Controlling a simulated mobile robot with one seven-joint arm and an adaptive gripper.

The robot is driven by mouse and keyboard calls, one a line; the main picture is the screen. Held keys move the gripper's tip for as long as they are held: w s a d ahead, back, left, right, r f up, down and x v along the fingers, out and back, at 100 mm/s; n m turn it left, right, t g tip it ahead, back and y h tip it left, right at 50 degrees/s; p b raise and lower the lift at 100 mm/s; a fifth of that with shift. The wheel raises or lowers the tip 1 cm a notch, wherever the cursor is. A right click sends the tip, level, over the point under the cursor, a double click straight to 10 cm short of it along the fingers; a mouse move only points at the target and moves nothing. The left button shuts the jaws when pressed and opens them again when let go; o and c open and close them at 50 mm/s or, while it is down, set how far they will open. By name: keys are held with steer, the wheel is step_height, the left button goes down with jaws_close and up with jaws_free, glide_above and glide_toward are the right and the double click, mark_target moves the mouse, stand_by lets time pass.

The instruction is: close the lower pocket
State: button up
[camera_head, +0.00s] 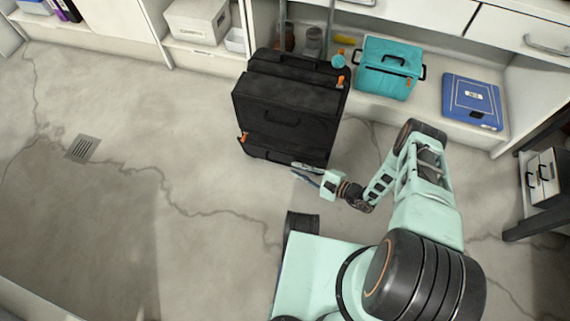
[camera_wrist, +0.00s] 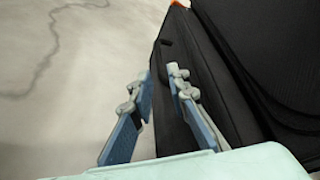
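A black bag (camera_head: 285,108) stands on the floor against the shelving, with a raised middle panel, dark handles and orange tabs. An orange tab (camera_head: 243,137) shows at its lower left, by a dark lower section (camera_head: 268,154) that looks like the lower pocket. How far that pocket is open cannot be made out. My gripper (camera_head: 306,172) is low at the bag's near right corner. In the wrist view my gripper (camera_wrist: 162,82) has its two fingers apart, with the bag's black edge (camera_wrist: 168,120) behind and between them. Contact cannot be told.
A teal case (camera_head: 388,68) and a blue box (camera_head: 472,101) sit on the low shelf to the right of the bag. Small jars (camera_head: 312,42) stand behind it. White boxes (camera_head: 196,20) are at the back left. The floor left of the bag is clear.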

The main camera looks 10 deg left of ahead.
mark_target(283, 163)
steer(key=b+x, duration=0.1)
steer(key=x, duration=0.6)
steer(key=shift+b, duration=0.35)
steer(key=shift+s, duration=0.1)
jaws_close()
